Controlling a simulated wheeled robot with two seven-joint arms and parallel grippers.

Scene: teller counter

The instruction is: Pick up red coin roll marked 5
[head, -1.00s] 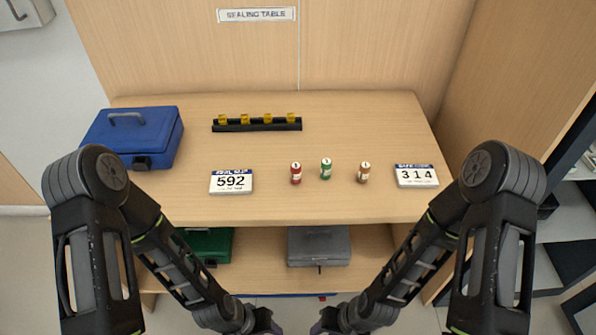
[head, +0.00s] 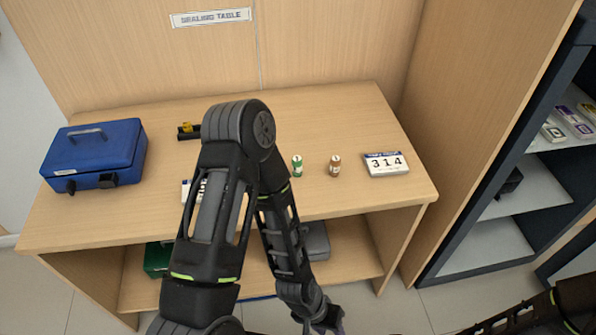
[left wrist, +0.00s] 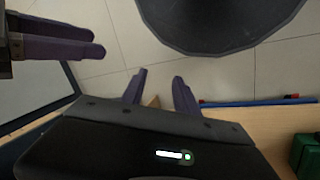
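The red coin roll is hidden in the head view behind my left arm, which crosses the middle of the table. A green coin roll (head: 297,166) and a brown coin roll (head: 335,165) stand upright just right of that arm. My left gripper (head: 322,322) hangs low in front of the table, away from the rolls. In the left wrist view its purple fingers (left wrist: 160,88) are apart with nothing between them. Other purple fingers, seemingly my right gripper (left wrist: 70,40), show at upper left there; their opening is unclear.
A blue cash box (head: 95,155) stands on the table's left side. A 314 sign (head: 385,163) is at right; a 592 sign (head: 187,190) and black rack (head: 188,133) are partly hidden. Green (head: 157,258) and grey (head: 316,240) boxes sit below. A dark shelf (head: 490,200) stands right.

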